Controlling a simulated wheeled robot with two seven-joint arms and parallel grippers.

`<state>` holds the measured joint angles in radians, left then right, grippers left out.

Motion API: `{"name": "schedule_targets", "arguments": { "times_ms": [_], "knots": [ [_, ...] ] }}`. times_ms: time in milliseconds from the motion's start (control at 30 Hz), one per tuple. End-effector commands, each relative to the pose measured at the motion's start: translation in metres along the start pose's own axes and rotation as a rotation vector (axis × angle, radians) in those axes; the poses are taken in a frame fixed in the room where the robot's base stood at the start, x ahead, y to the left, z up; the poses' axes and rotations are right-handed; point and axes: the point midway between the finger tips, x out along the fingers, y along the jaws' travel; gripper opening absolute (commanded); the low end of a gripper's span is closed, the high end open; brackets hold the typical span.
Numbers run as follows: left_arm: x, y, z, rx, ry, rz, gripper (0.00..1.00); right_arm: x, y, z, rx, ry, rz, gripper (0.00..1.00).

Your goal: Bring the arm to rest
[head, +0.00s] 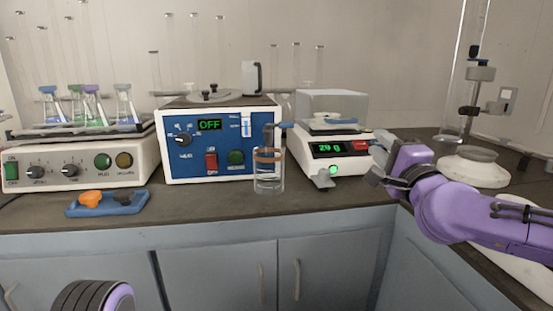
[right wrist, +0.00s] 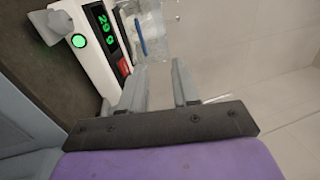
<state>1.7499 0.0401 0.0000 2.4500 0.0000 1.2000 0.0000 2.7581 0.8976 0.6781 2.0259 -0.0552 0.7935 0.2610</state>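My right arm, purple, comes in from the right in the head view. Its gripper (head: 376,166) is beside the right end of the white balance (head: 326,165). In the right wrist view the two grey fingers of the gripper (right wrist: 160,80) stand apart with nothing between them, so it is open and empty. The balance (right wrist: 88,62) also shows there, past the fingers, with a lit green display. At the bottom left of the head view a dark, purple-rimmed part of my left arm shows. My left gripper is out of view.
A blue control box (head: 222,150) reading OFF stands left of the balance. A glass beaker (head: 268,178) stands in front, near the counter edge. A shaker with flasks (head: 75,172) and a blue tray (head: 106,207) are at left. A white-based stand (head: 472,170) is at right.

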Motion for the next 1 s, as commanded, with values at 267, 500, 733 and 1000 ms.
{"name": "schedule_targets", "arguments": {
  "times_ms": [267, 500, 733, 1000],
  "knots": [
    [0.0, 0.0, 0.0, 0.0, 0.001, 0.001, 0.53, -0.007, 0.038, 0.001, -0.068, 0.055, 0.065, 0.31],
    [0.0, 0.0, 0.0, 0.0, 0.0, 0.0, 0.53, -0.018, 0.105, 0.006, -0.142, 0.067, 0.193, 0.31],
    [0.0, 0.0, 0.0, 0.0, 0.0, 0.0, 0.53, -0.05, 0.209, 0.011, -0.256, 0.064, 0.4, 0.31],
    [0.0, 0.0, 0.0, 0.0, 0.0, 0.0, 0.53, -0.181, 0.395, 0.004, -0.51, -0.004, 0.848, 0.31]
  ]
}}
